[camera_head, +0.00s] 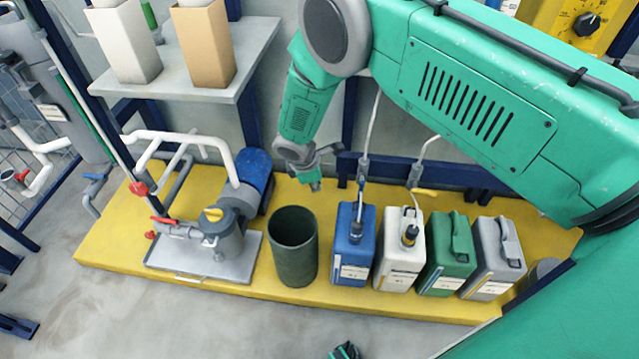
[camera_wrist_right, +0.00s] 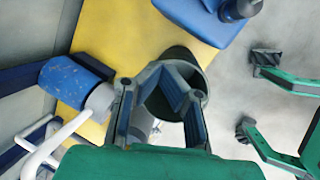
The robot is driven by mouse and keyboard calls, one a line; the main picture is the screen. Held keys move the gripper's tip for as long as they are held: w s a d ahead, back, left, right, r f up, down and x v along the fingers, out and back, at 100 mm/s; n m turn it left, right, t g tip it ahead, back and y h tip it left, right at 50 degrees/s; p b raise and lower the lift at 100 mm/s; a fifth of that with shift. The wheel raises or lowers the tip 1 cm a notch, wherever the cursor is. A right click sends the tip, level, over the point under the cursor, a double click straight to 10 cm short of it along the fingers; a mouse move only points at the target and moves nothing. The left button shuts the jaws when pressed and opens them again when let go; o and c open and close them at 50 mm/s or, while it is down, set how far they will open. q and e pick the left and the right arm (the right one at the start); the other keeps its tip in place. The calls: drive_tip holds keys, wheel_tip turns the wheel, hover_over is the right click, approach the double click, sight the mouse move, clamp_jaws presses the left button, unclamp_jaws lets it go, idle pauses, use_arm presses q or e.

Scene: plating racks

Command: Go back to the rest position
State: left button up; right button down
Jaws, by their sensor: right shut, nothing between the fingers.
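My right gripper (camera_head: 314,184) is shut and empty. It hangs above the yellow platform, behind and slightly right of the dark green open bin (camera_head: 294,262). In the right wrist view my right gripper (camera_wrist_right: 172,78) shows with its fingers brought together, in front of the bin's dark round opening, partly hiding it. My left gripper (camera_wrist_right: 254,94) shows at the right of that view with its two fingers apart and nothing between them. Only a small dark and green tip of my left gripper (camera_head: 345,351) shows at the bottom edge of the head view.
Blue (camera_head: 353,244), white (camera_head: 400,248), green (camera_head: 447,252) and grey (camera_head: 493,258) canisters stand right of the bin on the yellow platform (camera_head: 120,252). A pump (camera_head: 222,232) stands left of it. A shelf (camera_head: 195,88) holds two tall containers. Floor in front is clear.

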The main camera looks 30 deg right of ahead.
drive_tip(key=shift+d, duration=0.1)
drive_tip(key=s+m+g+y+p, duration=0.1)
drive_tip(key=s+m+y+p, duration=0.45)
drive_tip(key=s, duration=1.55)
drive_tip(key=s+d+r+m+h, duration=0.1)
drive_tip(key=s+r+m, duration=0.3)
drive_tip(key=s, duration=0.3)
drive_tip(key=s+d+r+m+h+p, duration=0.1)
drive_tip(key=s+r+m, duration=0.3)
drive_tip(key=s, duration=0.4)
drive_tip(key=shift+d, duration=0.4)
drive_tip(key=shift+w+f+m, duration=0.1)
drive_tip(key=shift+m, duration=0.15)
